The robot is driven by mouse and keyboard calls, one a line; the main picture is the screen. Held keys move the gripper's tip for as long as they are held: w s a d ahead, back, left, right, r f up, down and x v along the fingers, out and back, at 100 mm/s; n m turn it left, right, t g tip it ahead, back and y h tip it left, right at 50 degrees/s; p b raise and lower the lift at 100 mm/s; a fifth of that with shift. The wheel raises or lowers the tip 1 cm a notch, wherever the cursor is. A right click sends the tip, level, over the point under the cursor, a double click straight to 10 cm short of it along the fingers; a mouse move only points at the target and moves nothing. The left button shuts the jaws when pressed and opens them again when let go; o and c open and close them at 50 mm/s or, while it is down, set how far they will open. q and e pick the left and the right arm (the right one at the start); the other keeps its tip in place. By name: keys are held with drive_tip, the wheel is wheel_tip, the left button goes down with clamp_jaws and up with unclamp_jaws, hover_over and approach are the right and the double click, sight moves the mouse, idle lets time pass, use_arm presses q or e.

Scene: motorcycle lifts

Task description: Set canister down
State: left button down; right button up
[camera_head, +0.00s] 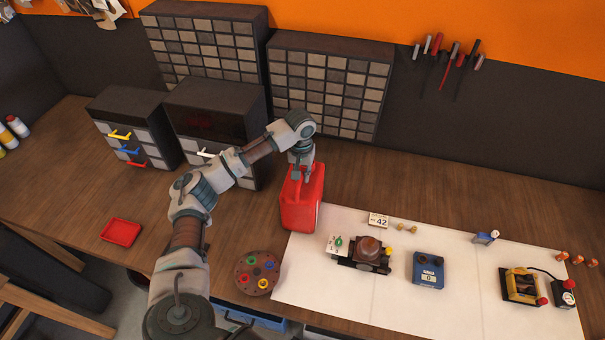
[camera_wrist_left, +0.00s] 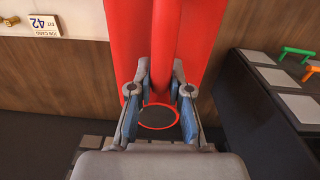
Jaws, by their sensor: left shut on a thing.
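A red canister (camera_head: 300,204) stands upright on the wooden workbench (camera_head: 230,230), or very close above it; I cannot tell if its base touches. It is at the back left corner of the white mat (camera_head: 350,298). My left gripper (camera_head: 302,172) is over the top of the canister and shut on its handle. In the left wrist view, the fingers of the gripper (camera_wrist_left: 160,90) close around the red canister (camera_wrist_left: 125,40). My right gripper is not in view.
Small drawer units (camera_head: 138,128) stand behind on the left. A round holder with coloured rings (camera_head: 257,272), a brown-topped device (camera_head: 367,252), a blue box (camera_head: 428,269) and a number 42 card (camera_head: 378,220) lie nearby. A red tray (camera_head: 121,232) is at left.

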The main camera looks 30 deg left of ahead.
use_arm(q)
drive_tip(key=shift+d, duration=0.1)
drive_tip(key=c, duration=1.1)
unclamp_jaws()
drive_tip(key=shift+f, duration=0.1)
